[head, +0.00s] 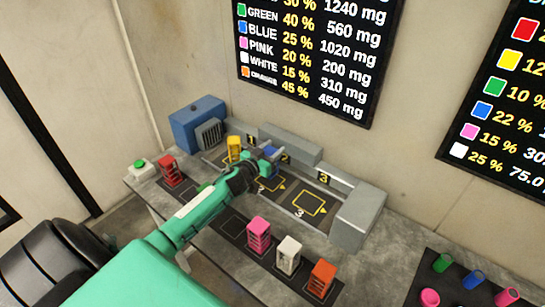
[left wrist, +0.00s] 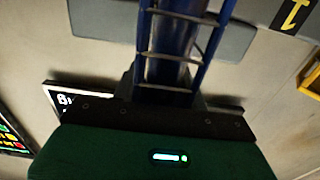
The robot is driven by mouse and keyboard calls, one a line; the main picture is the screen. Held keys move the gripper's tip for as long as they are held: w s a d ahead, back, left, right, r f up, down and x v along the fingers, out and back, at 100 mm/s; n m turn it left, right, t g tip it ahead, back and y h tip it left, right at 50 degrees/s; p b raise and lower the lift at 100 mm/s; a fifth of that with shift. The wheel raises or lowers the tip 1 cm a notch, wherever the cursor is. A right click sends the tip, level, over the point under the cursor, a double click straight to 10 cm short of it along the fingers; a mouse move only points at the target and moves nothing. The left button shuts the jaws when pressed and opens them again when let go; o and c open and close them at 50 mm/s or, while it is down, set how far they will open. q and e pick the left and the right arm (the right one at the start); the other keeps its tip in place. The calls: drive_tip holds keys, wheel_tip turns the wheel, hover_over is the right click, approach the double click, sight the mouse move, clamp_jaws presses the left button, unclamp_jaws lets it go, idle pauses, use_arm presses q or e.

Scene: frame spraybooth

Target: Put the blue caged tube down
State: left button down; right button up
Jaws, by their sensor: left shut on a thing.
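The blue caged tube (head: 271,152) is in the jaws of my left gripper (head: 262,163), over the back part of the grey booth tray between signs 1 and 2. The gripper and arm hide part of it. In the left wrist view the blue caged tube (left wrist: 170,50) runs up from the jaws, its blue bars and cross rings close to the camera. I cannot tell whether its base touches the tray. Yellow outlined squares marked 2 (head: 270,183) and 3 (head: 309,203) lie in front, without tubes. My right gripper is not in view.
A yellow caged tube (head: 234,148) stands just left of the blue one. Red (head: 170,170), pink (head: 258,235), white (head: 289,255) and orange (head: 321,278) caged tubes stand along the bench front. A grey block (head: 358,217) closes the tray's right end. A green button (head: 140,165) sits at left.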

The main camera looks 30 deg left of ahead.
use_arm(q)
wheel_tip(320, 180, down, 2)
drive_tip(key=shift+f, duration=0.65)
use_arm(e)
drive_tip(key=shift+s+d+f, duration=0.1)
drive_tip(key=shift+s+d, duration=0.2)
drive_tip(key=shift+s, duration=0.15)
use_arm(q)
drive_tip(key=shift+f, duration=0.2)
drive_tip(key=c, duration=0.8)
unclamp_jaws()
drive_tip(key=shift+o, duration=0.2)
drive_tip(key=shift+r, duration=0.1)
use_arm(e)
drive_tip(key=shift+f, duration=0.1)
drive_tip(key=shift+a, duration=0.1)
